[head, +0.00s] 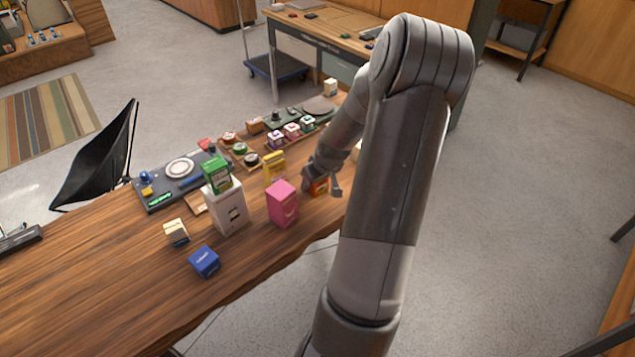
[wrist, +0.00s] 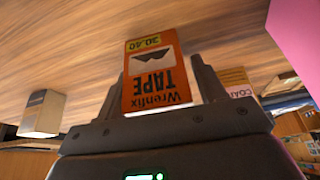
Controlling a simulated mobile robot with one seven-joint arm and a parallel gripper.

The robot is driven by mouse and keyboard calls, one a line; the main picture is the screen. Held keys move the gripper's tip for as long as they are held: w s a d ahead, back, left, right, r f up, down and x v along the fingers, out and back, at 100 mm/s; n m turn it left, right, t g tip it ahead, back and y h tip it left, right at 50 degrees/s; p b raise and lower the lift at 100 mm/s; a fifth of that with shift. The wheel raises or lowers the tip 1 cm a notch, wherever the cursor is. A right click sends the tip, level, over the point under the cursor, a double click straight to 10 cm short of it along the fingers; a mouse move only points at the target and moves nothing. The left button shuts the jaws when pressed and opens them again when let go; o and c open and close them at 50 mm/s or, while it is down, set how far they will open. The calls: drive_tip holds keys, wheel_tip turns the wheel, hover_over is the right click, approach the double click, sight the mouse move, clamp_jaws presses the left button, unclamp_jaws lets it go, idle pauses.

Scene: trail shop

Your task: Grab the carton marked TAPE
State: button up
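The orange carton marked TAPE (wrist: 155,75) shows upside down in the wrist view, between the two fingers of my gripper (wrist: 158,80). Its printed front reads Wrenfix TAPE, with a yellow price patch. The fingers lie close along both its sides; whether they press on it I cannot tell. In the head view the carton (head: 318,187) is near the table's right edge, partly covered by my gripper (head: 323,183).
A pink carton (head: 282,204) stands just left of the gripper in the head view. A white box (head: 226,212) bears a green carton (head: 216,175). A yellow carton (head: 274,166), blue box (head: 204,262) and cream box (head: 176,232) are nearby. The wooden table (head: 90,290) is clear at front left.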

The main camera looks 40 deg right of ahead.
drive_tip(key=c, duration=0.9)
drive_tip(key=shift+r, duration=0.2)
